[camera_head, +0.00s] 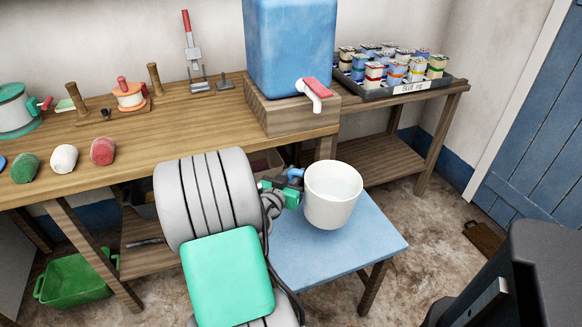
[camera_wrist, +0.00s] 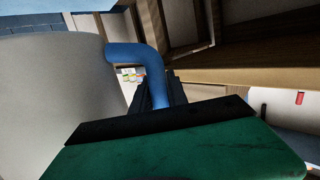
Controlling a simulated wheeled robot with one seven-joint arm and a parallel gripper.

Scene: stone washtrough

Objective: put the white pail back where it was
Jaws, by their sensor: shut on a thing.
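The white pail (camera_head: 331,208) is upright, with a pale bluish surface inside that may be water. My gripper (camera_head: 291,183) is at its left side and shut on its blue handle (camera_head: 297,173). In the wrist view the pail's wall (camera_wrist: 50,105) fills the left, and the blue handle (camera_wrist: 140,60) runs down between the dark fingers of my gripper (camera_wrist: 165,95). The pail is in front of a blue-topped stool (camera_head: 320,262) in the head view. I cannot tell whether its bottom touches the stool.
A blue tank (camera_head: 290,45) with a red-handled tap (camera_head: 315,90) stands on a wooden block (camera_head: 285,115) on the workbench (camera_head: 200,125). A tray of tins (camera_head: 405,90) is on the bench at right. A green tub (camera_head: 75,283) is on the floor at left.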

